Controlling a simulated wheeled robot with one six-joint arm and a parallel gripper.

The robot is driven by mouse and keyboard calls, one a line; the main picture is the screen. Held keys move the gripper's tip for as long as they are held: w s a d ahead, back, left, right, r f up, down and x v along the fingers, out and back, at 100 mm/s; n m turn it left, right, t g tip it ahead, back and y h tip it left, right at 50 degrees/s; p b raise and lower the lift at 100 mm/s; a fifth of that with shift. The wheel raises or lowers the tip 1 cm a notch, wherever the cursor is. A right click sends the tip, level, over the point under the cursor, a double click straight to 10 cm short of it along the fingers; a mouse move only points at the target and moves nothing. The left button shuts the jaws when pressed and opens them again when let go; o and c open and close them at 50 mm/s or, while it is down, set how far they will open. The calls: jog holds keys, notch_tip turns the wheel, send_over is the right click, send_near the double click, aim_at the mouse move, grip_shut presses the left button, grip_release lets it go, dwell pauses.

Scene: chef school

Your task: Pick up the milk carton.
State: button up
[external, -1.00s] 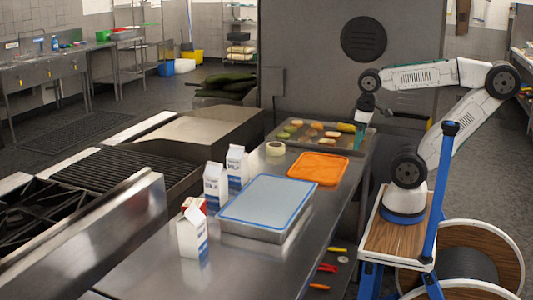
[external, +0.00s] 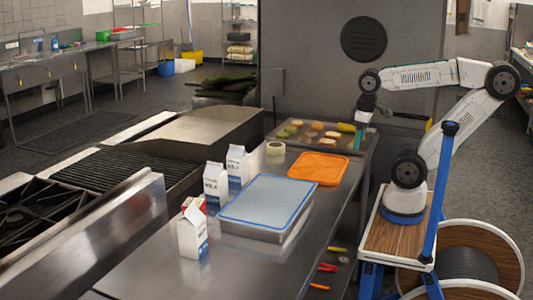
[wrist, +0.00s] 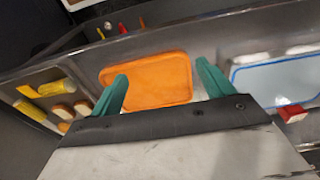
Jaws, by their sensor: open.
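Three white and blue milk cartons stand upright on the steel counter in the external view: a front one (external: 193,234), a middle one (external: 215,182) and a back one (external: 236,163). A small red thing shows behind the front carton. My gripper (external: 359,140) is at the far right end of the counter, over or beside the food tray, well apart from the cartons. In the wrist view my gripper (wrist: 162,76) is open, its teal fingers spread and empty above the orange board. I cannot make out a whole carton there.
A blue-rimmed tray or container (external: 265,203) lies right of the cartons. The orange board (external: 318,168) and a roll of tape (external: 275,148) lie behind it. The food tray (external: 350,151) is at the counter's far end. A grill (external: 120,163) and burners border the left.

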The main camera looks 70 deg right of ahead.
notch_tip(320, 180, up, 6)
jog(key=w+a+r+n+t+h, duration=0.1)
jog(key=w+n+h, duration=0.1)
jog(key=w+n, duration=0.35)
jog(key=w+a+r+n+h, duration=0.1)
jog(key=w+a+r+n, duration=0.15)
jog(key=w, duration=0.55)
jog(key=w+a+n+t+h, duration=0.2)
jog(key=w+a+n, duration=0.4)
jog(key=w, duration=0.2)
jog(key=n+t+y, duration=0.6)
jog(key=n+t, duration=0.3)
jog(key=n, duration=1.4)
send_over(203, 224)
jog(key=s+a, duration=0.1)
jog(key=s, duration=0.2)
notch_tip(203, 224, down, 5)
jog(key=f, duration=0.7)
jog(key=d+f, duration=0.1)
jog(key=f, duration=0.3)
jog(key=shift+w, duration=0.15)
jog(key=shift+w+f, duration=0.1)
jog(key=shift+f, duration=0.3)
jog(key=shift+w+f, duration=0.15)
jog(key=shift+w, duration=0.15)
jog(key=x, duration=0.7)
jog(key=shift+w+a, duration=0.1)
jog(key=shift+a, duration=0.2)
jog(key=shift+r, duration=0.25)
jog(key=c, duration=1.4)
